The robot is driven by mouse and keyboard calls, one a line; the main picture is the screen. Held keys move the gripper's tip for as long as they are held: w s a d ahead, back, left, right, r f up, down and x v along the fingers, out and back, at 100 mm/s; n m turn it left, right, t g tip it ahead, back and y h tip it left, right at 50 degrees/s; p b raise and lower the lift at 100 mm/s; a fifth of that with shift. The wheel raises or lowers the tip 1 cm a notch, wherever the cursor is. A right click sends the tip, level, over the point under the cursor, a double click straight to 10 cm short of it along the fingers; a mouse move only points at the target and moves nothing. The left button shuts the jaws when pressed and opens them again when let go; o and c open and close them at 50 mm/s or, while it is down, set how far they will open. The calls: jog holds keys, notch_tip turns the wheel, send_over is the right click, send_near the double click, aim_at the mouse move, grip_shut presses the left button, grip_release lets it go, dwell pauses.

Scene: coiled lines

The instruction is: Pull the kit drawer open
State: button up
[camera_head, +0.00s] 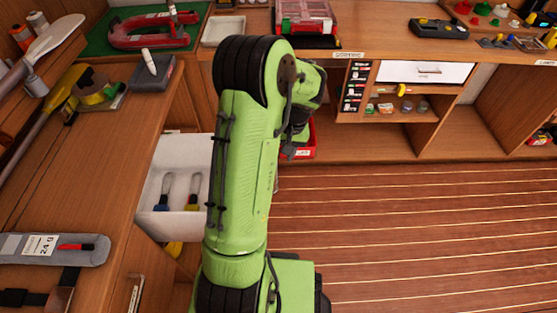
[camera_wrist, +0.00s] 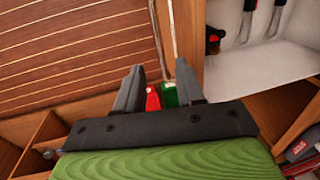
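A white drawer (camera_head: 174,225) stands pulled out at the left counter. Tools with blue, yellow and red handles lie in it. Its white inside and some tools also show at the upper right of the wrist view (camera_wrist: 228,75). Another drawer with a white front (camera_head: 400,72) and a small handle is shut under the back counter at right. No label shows which one is the kit drawer. My gripper (camera_wrist: 159,68) has its two dark fingers apart. A red piece and a green piece show between them; I see no grip on either. In the head view my green arm hides the gripper.
The left counter (camera_head: 110,175) holds a grey pouch, a grey box and yellow tools. A red tray (camera_head: 303,153) shows partly behind my arm. Open cubbies line the back counter (camera_head: 345,50). The plank floor (camera_head: 420,240) at right is clear.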

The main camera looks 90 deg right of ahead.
notch_tip(320, 180, up, 9)
jog(key=s+p, duration=0.1)
jog(key=p, duration=0.1)
jog(key=shift+s, duration=0.3)
jog(key=shift+d+f, duration=0.1)
